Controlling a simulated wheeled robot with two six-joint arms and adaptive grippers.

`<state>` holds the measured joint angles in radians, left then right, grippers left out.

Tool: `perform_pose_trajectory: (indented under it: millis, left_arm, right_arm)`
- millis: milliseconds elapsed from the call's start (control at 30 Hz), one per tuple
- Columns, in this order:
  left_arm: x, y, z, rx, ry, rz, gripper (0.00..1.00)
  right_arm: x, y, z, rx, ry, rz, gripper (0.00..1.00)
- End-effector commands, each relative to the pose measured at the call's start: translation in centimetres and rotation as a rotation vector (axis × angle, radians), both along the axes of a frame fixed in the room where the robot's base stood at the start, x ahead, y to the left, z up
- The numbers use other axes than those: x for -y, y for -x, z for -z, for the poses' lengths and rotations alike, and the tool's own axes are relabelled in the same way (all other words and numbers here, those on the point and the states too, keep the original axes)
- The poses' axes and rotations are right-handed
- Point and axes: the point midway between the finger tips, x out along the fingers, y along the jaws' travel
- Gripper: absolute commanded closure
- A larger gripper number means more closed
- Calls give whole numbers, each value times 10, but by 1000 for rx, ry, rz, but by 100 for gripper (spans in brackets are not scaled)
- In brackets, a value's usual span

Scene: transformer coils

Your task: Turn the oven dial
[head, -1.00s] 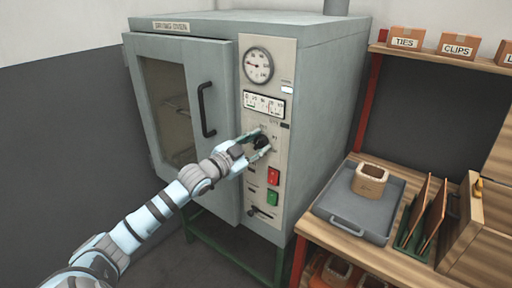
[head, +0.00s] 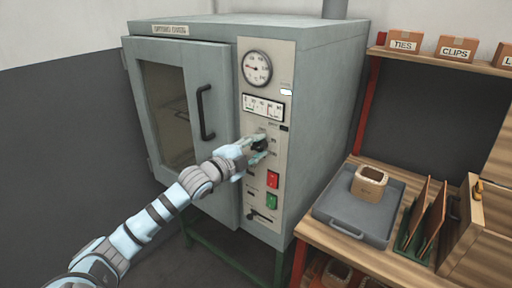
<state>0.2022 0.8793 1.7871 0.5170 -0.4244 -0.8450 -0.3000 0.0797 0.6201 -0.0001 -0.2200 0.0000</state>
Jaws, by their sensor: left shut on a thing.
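The drying oven (head: 325,105) is a grey cabinet with a shut, windowed door (head: 180,105). Its light control panel (head: 284,165) runs down the right side of the front. The dark oven dial (head: 262,146) sits mid-panel, below a small scale meter and above the red button. My left gripper (head: 257,148) is shut on the dial, its fingers on either side of it. The gripper hides part of the dial, and I cannot read its marker. My right gripper is not in view.
A round gauge (head: 257,68), a red button (head: 273,179), a green button (head: 271,201) and a small lever (head: 261,216) are on the panel. The door handle (head: 206,112) is left of it. A workbench with a grey tray (head: 325,208) and coil (head: 369,182) stands right.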

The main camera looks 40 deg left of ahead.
Motion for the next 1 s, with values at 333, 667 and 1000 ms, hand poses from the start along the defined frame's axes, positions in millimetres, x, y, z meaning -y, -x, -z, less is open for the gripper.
perform_pose_trajectory:
  millis: [333, 667, 1000]
  left_arm:
    - [0, 0, 0, 0, -14, 0, 94]
    - [0, 0, 0, 0, -12, 0, 46]
    - [0, 0, 0, 0, -12, 1, 46]
  right_arm:
    - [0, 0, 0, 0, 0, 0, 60]
    - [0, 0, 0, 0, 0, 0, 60]
    - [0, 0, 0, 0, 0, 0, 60]
